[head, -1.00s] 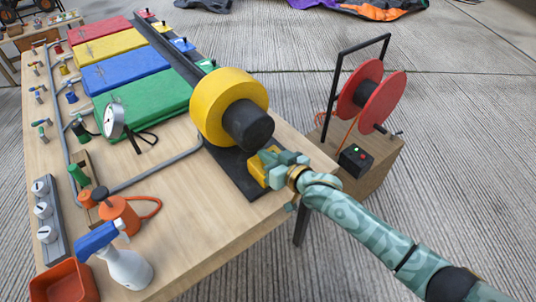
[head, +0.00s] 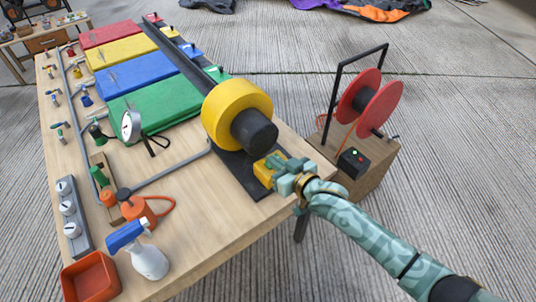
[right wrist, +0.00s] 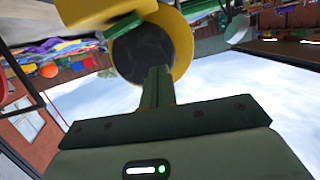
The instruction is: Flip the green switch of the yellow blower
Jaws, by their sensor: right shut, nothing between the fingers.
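The yellow blower (head: 221,103) is a drum with a dark round nozzle (head: 254,131), on a dark base plate (head: 235,167) at the table's right edge. A small yellow box (head: 263,174) sits on the plate's near end. My right gripper (head: 277,164) is shut and empty, its fingertips over this box; I cannot tell whether they touch it. My left gripper is out of view.
A red hose reel (head: 381,106) stands on a wooden box right of the table. The front right tabletop (head: 215,225) is clear.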

